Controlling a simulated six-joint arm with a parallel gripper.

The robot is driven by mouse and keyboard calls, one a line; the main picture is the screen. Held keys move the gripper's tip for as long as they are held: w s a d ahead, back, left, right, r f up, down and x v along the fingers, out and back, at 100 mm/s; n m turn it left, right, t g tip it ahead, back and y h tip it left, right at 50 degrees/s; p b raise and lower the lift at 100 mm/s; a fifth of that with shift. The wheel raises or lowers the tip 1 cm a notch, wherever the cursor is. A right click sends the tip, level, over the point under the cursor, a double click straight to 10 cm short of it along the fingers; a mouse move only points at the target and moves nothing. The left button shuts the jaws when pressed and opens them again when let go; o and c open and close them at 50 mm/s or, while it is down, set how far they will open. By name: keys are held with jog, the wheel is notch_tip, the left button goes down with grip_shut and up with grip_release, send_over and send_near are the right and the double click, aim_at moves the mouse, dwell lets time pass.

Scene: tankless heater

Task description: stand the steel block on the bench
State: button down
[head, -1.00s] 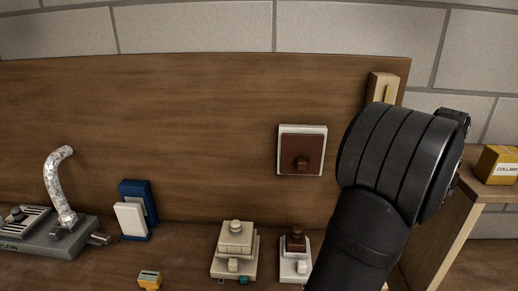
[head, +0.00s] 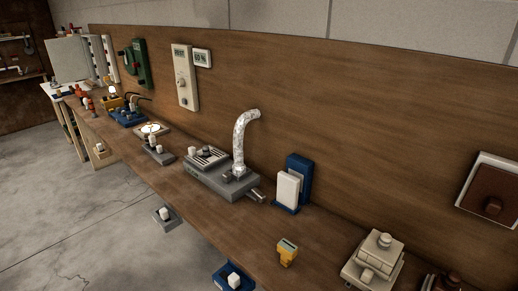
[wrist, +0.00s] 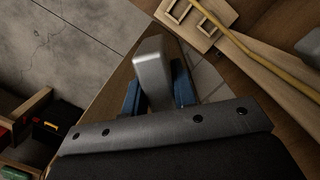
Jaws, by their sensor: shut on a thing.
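The steel block (wrist: 152,62) is a plain grey bar with a rounded-edged end. In the wrist view it sticks out between the two blue fingers of my gripper (wrist: 160,86), which is shut on it. Its lower part is hidden behind the gripper's dark body. I cannot tell from this view whether the block touches anything beneath it. The wooden bench (head: 325,232) runs along the wooden back panel in the head view. My gripper and the block do not show in the head view.
On the bench stand a grey unit (head: 225,182) with a silver hose, a blue holder with a white piece (head: 292,187), a small yellow item (head: 287,252) and a cream switch box (head: 374,262). In the wrist view, a wooden frame (wrist: 200,22) and a yellow cable (wrist: 262,48) lie near the block.

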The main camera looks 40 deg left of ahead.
jog(key=s+a+f+n, duration=0.1)
jog(key=s+a+f, duration=0.3)
jog(key=a, duration=0.5)
jog(key=s+a+f+n, duration=0.1)
jog(key=s+a+f, duration=0.3)
jog(key=a+f, duration=0.4)
jog(key=s+a+f+n, duration=0.2)
jog(key=s+a+f, duration=0.3)
jog(key=a, duration=0.5)
jog(key=shift+f+h, duration=0.3)
jog(key=shift+f, duration=0.4)
jog(key=shift+f, duration=3)
jog(key=shift+f, duration=0.45)
jog(key=c, duration=1.1)
grip_release()
jog(key=shift+r, duration=0.1)
